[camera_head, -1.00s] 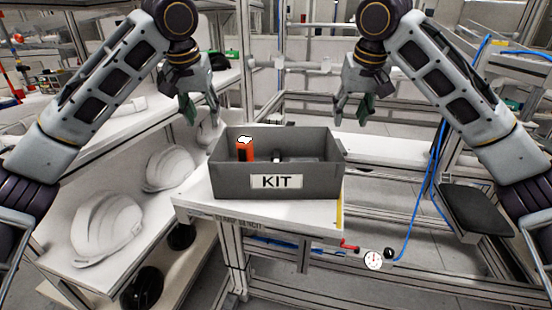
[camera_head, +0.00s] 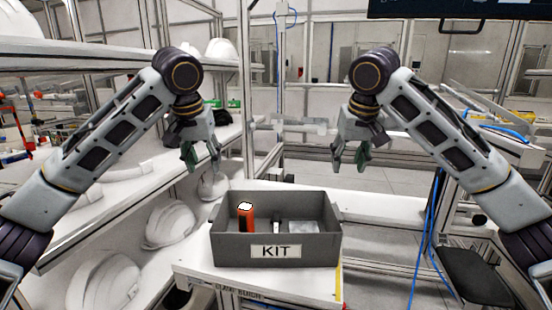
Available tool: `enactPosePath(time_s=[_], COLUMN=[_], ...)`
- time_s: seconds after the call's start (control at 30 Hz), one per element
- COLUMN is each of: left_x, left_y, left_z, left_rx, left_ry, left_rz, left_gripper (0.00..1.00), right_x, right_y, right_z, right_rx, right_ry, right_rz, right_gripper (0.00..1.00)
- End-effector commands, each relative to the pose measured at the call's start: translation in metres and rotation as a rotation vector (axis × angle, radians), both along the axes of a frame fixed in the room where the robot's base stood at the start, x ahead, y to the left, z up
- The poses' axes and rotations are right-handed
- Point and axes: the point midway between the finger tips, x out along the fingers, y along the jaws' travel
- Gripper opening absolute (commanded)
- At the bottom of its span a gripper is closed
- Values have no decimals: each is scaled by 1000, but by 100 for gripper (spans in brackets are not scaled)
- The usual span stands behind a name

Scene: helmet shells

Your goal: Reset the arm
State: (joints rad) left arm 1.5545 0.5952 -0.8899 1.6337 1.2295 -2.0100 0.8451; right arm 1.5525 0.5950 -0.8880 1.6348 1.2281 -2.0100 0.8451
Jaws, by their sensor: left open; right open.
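My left gripper (camera_head: 203,162) hangs open and empty above and to the left of the grey KIT box, in front of the shelving. My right gripper (camera_head: 350,163) hangs open and empty above and to the right of the same box. Both arms are bent at about the same height, with fingers pointing down. The grey KIT box (camera_head: 323,248) stands on a small white bench (camera_head: 205,270). An orange item with a white top (camera_head: 246,217) stands inside it at the left, with smaller items to its right that are hard to make out.
White helmet shells (camera_head: 170,226) and (camera_head: 104,284) lie on the lower shelf at left, and more stand on the upper shelf (camera_head: 221,49). Blue hoses (camera_head: 425,240) and a dark panel (camera_head: 475,275) are at right. The space between the grippers is free.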

Motion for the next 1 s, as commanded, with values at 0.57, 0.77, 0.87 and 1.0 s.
enactPosePath(time_s=[0.57,0.77,0.87,1.0], left_x=[0,0,0,0], left_y=[0,0,0,0], left_z=[25,31,32,31], left_rx=[0,0,0,0], left_ry=[0,0,0,0], left_rz=[0,0,0,0], left_gripper=[44,44,44,44], right_x=[0,0,0,0], right_y=[0,0,0,0], right_z=[25,31,32,31], right_rx=[0,0,0,0], right_ry=[0,0,0,0], right_rz=[0,0,0,0], right_gripper=[44,44,44,44])
